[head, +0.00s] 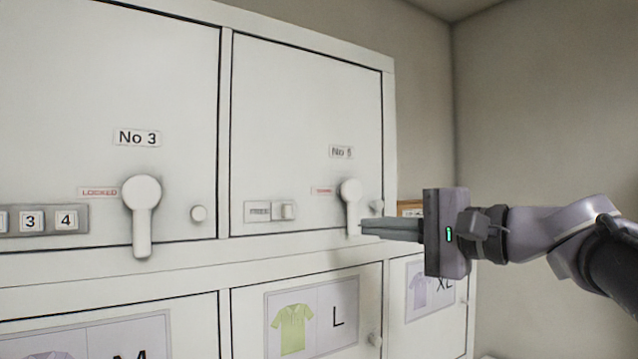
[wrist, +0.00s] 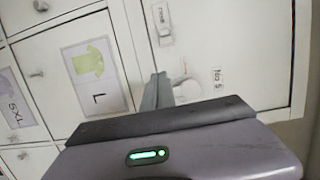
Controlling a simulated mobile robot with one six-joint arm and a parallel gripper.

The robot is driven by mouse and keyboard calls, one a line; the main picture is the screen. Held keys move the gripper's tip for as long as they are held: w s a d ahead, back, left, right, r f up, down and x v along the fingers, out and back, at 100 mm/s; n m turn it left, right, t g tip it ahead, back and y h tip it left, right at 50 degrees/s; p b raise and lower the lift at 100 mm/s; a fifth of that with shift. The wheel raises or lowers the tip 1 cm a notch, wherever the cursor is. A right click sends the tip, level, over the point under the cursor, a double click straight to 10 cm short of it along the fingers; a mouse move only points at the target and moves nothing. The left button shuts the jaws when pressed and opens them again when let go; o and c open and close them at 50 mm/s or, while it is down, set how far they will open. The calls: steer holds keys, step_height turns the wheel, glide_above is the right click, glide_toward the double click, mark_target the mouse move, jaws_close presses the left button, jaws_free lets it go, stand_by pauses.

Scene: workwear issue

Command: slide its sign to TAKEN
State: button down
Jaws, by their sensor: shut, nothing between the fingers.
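The sign (head: 258,212) on locker door No 5 (head: 305,100) reads FREE, with a small slider knob (head: 287,210) at its right end. The sign also shows near the top of the wrist view (wrist: 162,15). My gripper (head: 364,227) is shut and empty, pointing left. Its fingertips are right of the sign and slightly lower, near the bottom end of the door's round-headed lever handle (head: 351,190). I cannot tell whether they touch the handle. In the wrist view my gripper (wrist: 158,77) partly hides this handle.
Locker No 3 (head: 120,80) at left has a lever handle (head: 142,210), a LOCKED label and number wheels (head: 48,220). Below are doors with shirt pictures, one marked L (head: 312,318). The space before the doors is clear.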

steer(key=shift+w+d+r, duration=0.1)
steer(key=shift+d+r, duration=0.1)
steer(key=shift+r, duration=0.65)
steer(key=shift+a, duration=0.1)
